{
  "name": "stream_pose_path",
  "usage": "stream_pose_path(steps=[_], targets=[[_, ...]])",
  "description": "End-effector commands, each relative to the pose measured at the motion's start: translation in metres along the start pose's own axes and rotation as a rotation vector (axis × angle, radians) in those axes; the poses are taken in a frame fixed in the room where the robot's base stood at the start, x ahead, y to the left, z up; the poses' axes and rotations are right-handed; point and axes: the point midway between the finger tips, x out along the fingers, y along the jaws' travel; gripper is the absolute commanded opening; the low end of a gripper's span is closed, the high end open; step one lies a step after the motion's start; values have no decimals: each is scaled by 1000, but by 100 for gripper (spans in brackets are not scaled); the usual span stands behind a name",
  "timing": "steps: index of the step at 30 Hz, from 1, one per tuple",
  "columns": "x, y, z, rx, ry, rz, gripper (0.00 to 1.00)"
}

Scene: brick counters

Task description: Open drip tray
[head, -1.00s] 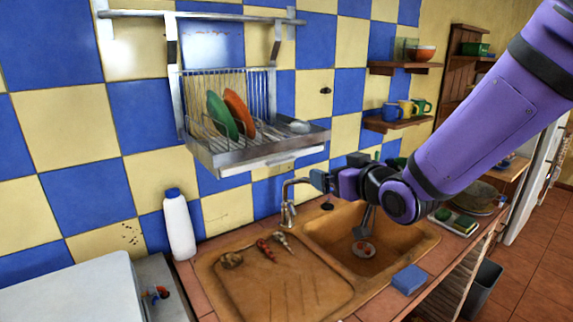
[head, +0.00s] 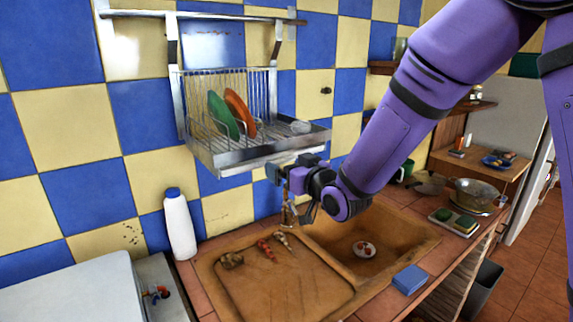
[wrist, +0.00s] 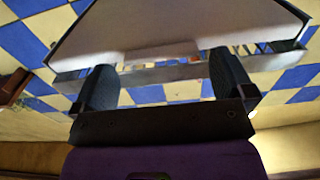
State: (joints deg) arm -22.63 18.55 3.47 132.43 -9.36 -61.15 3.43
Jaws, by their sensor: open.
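The metal drip tray (head: 222,160) sits under the wire dish rack (head: 205,115) on the checkered wall. It looks closed, flush beneath the rack. In the wrist view, a broad pale grey panel (wrist: 180,28), apparently the tray's underside, fills the upper part. My gripper (head: 279,173) is just below the right part of the tray's front edge, beside the tap. In the wrist view, the two dark fingers of my gripper (wrist: 165,76) are spread wide, with the panel's lower edge and a pale strip beyond them. Whether they touch it I cannot tell.
The rack holds a green plate (head: 222,116) and an orange plate (head: 240,112). Below is the brown sink (head: 400,240) with a tap partly hidden by my gripper. A white bottle (head: 179,226) stands at the left. A blue sponge (head: 410,279) lies on the front edge.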

Motion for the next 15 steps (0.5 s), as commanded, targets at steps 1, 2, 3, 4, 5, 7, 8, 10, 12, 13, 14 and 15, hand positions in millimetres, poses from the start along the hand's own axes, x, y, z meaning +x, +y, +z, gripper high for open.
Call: stream_pose_path(steps=[1, 2, 3, 4, 5, 7, 8, 10, 12, 13, 14, 15], targets=[[6, 0, 0, 0, 0, 0, 100], [8, 0, 0, 0, 0, 0, 100], [11, 0, 0, 0, -1, 0, 100], [13, 0, 0, 0, -1, 0, 100], [14, 0, 0, 0, -1, 1, 100], [17, 0, 0, 0, 0, 1, 100], [17, 0, 0, 0, 0, 1, 100], [18, 0, 0, 0, 0, 1, 100], [18, 0, 0, 0, 0, 1, 100], [17, 0, 0, 0, 0, 1, 100], [17, 0, 0, 0, 0, 1, 100], [17, 0, 0, 0, 0, 1, 100]])
